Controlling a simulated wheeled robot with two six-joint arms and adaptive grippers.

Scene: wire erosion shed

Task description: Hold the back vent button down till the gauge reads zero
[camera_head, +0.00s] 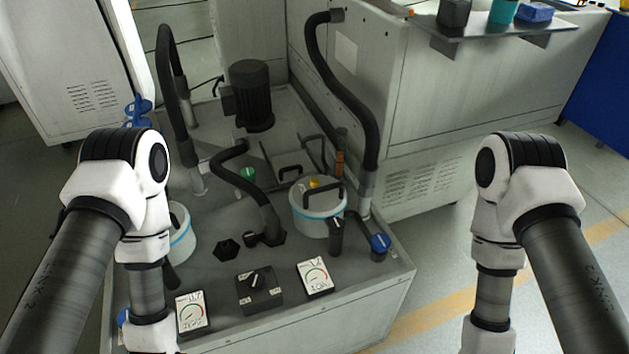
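A white canister (318,222) with a blue band and a black handle stands on the grey machine top. A small yellow-orange button (313,183) shows on its lid; I cannot tell for sure that it is the back vent button. A second white canister (183,243) at the left is mostly hidden behind my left arm. Two white dial gauges stand near the front edge, a right one (317,279) and a left one (193,313); their readings are too small to tell. Both my arms run down out of the bottom edge, and neither gripper is in view.
A black selector switch (258,290) sits between the gauges. A blue knob (380,243) stands at the right corner, and a green cap (247,174) farther back. Black hoses (345,90) and a motor (251,95) rise behind. The floor at right is clear.

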